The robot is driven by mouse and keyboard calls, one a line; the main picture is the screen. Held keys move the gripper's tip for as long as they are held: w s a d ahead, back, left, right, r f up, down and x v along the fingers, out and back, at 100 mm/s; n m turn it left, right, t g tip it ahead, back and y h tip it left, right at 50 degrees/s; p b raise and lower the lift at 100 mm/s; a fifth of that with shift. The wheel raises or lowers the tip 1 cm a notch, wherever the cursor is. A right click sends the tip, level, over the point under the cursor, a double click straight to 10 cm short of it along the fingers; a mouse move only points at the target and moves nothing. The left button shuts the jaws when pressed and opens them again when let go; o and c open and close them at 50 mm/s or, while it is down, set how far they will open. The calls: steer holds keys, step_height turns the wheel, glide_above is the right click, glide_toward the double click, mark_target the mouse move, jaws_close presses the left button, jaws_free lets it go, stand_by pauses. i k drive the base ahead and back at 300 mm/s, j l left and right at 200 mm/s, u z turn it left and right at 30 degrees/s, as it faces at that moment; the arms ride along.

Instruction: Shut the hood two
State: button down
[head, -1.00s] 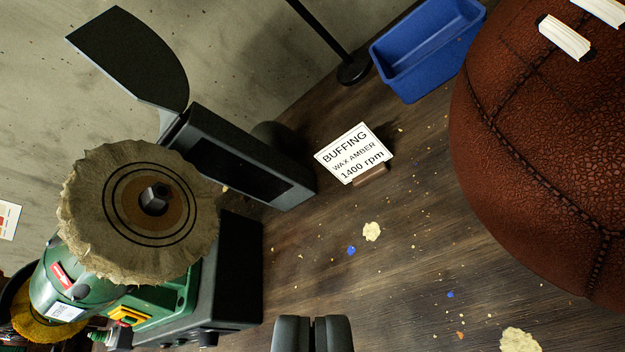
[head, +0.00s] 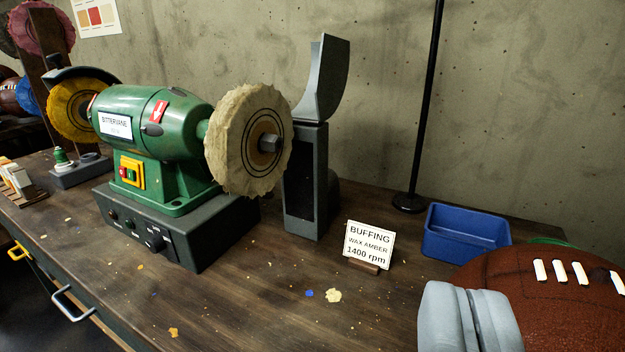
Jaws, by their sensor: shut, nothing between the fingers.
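A dark grey curved hood (head: 325,78) stands raised on top of a grey box (head: 306,180) with a dark slot, behind and right of the cream buffing wheel (head: 232,150). The hood's plate points up and leaves the wheel uncovered. A second, black hood (head: 88,75) arches over the top of the yellow wheel (head: 72,112) at the left. No label tells which one is hood two. My gripper (head: 468,300) is shut and empty at the lower right, in front of the brown ball and well away from both hoods.
The green buffing machine (head: 155,130) stands on the wooden bench (head: 270,310). A buffing sign (head: 369,244), a blue bin (head: 466,232), a black pole (head: 428,100) and a large brown leather ball (head: 560,310) are to the right. The bench front holds only small wax crumbs.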

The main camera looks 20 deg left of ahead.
mark_target(323, 95)
steer(key=j, duration=0.45)
steer(key=i+j+u, duration=0.1)
steer(key=j, duration=0.35)
steer(key=i+j, duration=0.1)
steer(key=j, duration=0.35)
steer(key=i+j, duration=0.1)
steer(key=j, duration=0.3)
steer(key=u, duration=0.05)
